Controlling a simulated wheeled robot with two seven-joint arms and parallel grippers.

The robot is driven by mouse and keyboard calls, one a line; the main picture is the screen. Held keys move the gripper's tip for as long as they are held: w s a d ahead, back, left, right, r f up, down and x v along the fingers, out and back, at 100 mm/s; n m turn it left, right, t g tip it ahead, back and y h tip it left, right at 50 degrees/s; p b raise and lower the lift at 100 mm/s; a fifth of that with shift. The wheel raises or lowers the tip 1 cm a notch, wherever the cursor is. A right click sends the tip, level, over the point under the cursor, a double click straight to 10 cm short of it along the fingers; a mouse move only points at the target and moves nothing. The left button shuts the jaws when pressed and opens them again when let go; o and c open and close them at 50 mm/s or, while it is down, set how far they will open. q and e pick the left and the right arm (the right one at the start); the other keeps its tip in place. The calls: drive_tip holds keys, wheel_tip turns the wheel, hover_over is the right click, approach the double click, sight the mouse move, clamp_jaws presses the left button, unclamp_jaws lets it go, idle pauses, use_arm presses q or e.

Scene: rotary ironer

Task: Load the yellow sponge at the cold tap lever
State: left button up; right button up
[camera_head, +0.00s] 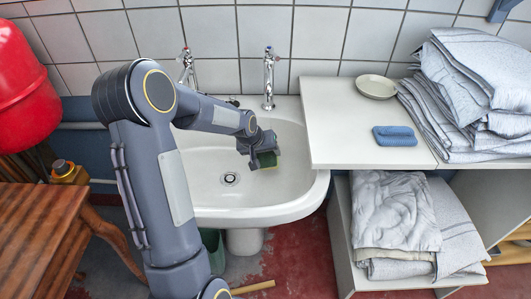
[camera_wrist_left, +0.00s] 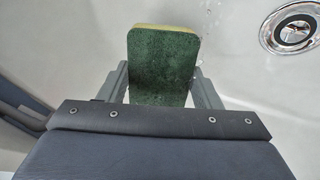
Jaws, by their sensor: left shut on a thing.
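My left gripper (camera_head: 264,156) is over the white basin (camera_head: 208,190), shut on the sponge. The left tap (camera_head: 187,66) has a reddish top and is partly hidden by my arm. My right gripper is not in view.
The drain (camera_head: 230,179) lies left of and below the sponge. A white counter (camera_head: 335,120) adjoins the basin on the right, with a dish (camera_head: 376,87), a blue sponge-like block (camera_head: 394,136) and folded linen (camera_head: 470,90). A wooden table (camera_head: 38,225) stands left.

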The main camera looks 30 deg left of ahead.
use_arm(q)
drive_tip(key=shift+s+d+b, duration=0.45)
drive_tip(key=shift+s+d, duration=0.8)
drive_tip(key=shift+d, duration=0.3)
drive_tip(key=shift+s+d+b, duration=0.4)
drive_tip(key=shift+s+d, duration=0.85)
drive_tip(key=shift+d, duration=0.3)
drive_tip(key=shift+s+d+r+p, duration=0.55)
drive_tip(key=shift+s+d+r, duration=0.25)
drive_tip(key=shift+d+r, duration=0.2)
drive_tip(key=shift+s+d+r+p, duration=0.5)
drive_tip(key=shift+s+d+r, duration=0.3)
drive_tip(key=shift+d+r, duration=0.2)
